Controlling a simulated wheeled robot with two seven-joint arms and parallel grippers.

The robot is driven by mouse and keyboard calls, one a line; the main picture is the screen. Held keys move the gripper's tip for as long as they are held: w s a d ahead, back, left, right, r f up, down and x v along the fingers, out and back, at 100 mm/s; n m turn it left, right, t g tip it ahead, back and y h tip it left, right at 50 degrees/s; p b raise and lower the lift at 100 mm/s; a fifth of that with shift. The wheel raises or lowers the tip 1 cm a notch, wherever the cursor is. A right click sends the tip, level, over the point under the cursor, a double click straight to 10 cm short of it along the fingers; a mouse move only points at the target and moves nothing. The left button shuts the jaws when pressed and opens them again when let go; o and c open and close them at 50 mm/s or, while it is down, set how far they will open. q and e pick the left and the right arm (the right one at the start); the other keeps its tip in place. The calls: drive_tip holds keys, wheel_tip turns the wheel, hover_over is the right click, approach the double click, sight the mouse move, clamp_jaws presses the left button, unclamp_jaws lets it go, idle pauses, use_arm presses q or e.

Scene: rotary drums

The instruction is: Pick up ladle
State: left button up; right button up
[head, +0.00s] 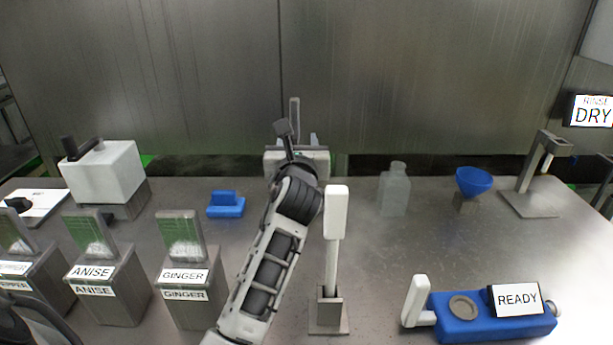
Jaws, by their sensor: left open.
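A white upright tool (335,235) with a thick block-like top and a thin shaft stands in a small grey holder (329,315) at the front middle. It looks like the ladle, but no bowl shows, so I cannot be sure. My left arm reaches up from the bottom middle, just left of this tool. My left gripper (284,135) is at the far end of that arm, beyond and above the tool, apart from it. It is open, and nothing shows held in it. The arm and gripper partly cover a light grey device (315,160) at the back. My right gripper is not in view.
GINGER (186,293) and ANISE (93,290) bins stand at front left. A blue block (226,205), clear bottle (395,190), blue funnel (474,180) and grey stand (530,203) are further back. A blue READY device (460,328) is front right. The table's (400,245) middle right is clear.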

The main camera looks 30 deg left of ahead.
sight(295, 127)
use_arm(q)
drive_tip(key=x, duration=0.8)
drive_tip(key=shift+a+r+p, duration=0.3)
drive_tip(key=shift+a+p, duration=0.05)
drive_tip(key=shift+a, duration=0.05)
drive_tip(key=shift+w+a, duration=0.2)
drive_tip(key=shift+w, duration=0.2)
clamp_jaws()
